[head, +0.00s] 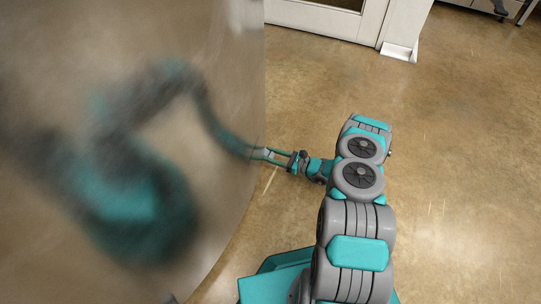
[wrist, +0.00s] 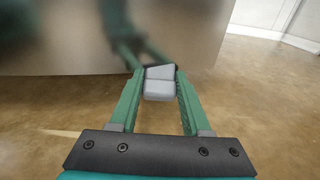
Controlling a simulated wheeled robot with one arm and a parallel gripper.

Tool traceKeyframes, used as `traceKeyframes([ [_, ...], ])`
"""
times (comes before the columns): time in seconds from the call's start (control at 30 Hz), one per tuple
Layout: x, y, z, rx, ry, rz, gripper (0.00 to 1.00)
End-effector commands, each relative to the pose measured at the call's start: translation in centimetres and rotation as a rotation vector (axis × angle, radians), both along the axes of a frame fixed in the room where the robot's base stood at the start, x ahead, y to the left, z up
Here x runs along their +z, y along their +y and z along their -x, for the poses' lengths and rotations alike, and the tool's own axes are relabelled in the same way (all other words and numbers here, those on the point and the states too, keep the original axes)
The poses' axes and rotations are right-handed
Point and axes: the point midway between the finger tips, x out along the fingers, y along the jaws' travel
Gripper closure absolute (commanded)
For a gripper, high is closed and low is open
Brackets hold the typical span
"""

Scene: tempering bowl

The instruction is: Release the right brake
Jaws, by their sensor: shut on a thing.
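The tempering bowl (head: 60,45) is a large, shiny metal body that fills the left of the head view and mirrors my arm. Its wall (wrist: 60,45) also spans the upper left of the wrist view. My gripper (head: 266,153) reaches left to the bowl's edge. In the wrist view my gripper (wrist: 160,84) has its two green fingers closed on a small light grey block (wrist: 159,83), apparently the right brake's lever. The block sits at the wall's lower edge, with a dark part behind it. How it joins the bowl, and any wheel, is hidden.
The brown floor (head: 470,150) is clear to the right of my arm. A white door (head: 330,18) and a white post (head: 405,25) stand at the back. Dark and pale furniture legs show at the top right corner.

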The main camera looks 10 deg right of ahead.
Motion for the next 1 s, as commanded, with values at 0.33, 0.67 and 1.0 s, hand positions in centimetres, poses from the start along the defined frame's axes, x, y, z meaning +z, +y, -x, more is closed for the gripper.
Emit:
traceKeyframes([
  [0.33,1.8,-0.2,0.1,0.0,0.103,0.148,1.0],
  [0.67,3.3,-0.3,0.2,0.002,0.217,0.307,1.0],
  [1.0,4.0,-0.3,0.3,0.003,0.294,0.406,1.0],
])
